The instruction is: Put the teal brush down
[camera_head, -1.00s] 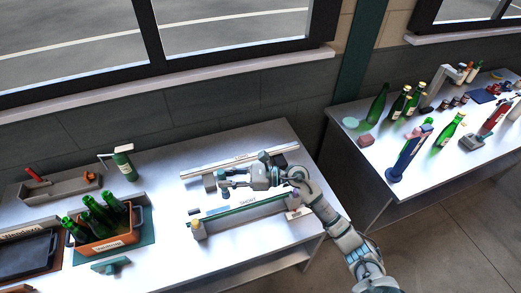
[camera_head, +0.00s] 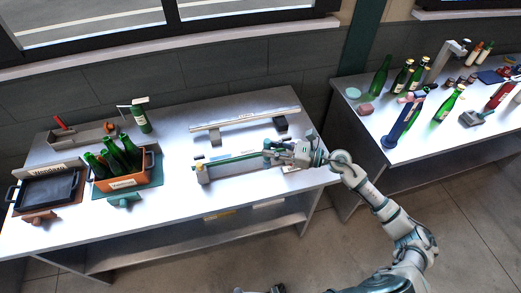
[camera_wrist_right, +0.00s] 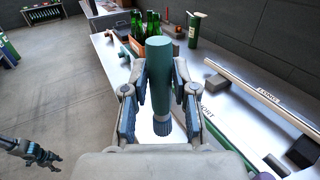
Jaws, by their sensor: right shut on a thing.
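My right gripper (camera_head: 268,152) is shut on the teal brush. In the right wrist view the brush's smooth teal barrel (camera_wrist_right: 159,70) stands between the two fingers, with a ribbed band at its near end. In the head view this gripper is at the right part of the short rack (camera_head: 203,173), which has a long teal strip along it. I cannot tell whether the brush touches the rack. My left gripper (camera_wrist_right: 38,154) hangs over the floor at the lower left of the right wrist view, small; its jaw opening is unclear.
The long rack (camera_head: 240,122) lies behind. An orange crate (camera_head: 122,184) of green bottles, on a teal mat, and a dark tray (camera_head: 48,188) are at the left. The right table (camera_head: 435,145) holds bottles and tools. Bare tabletop is in front.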

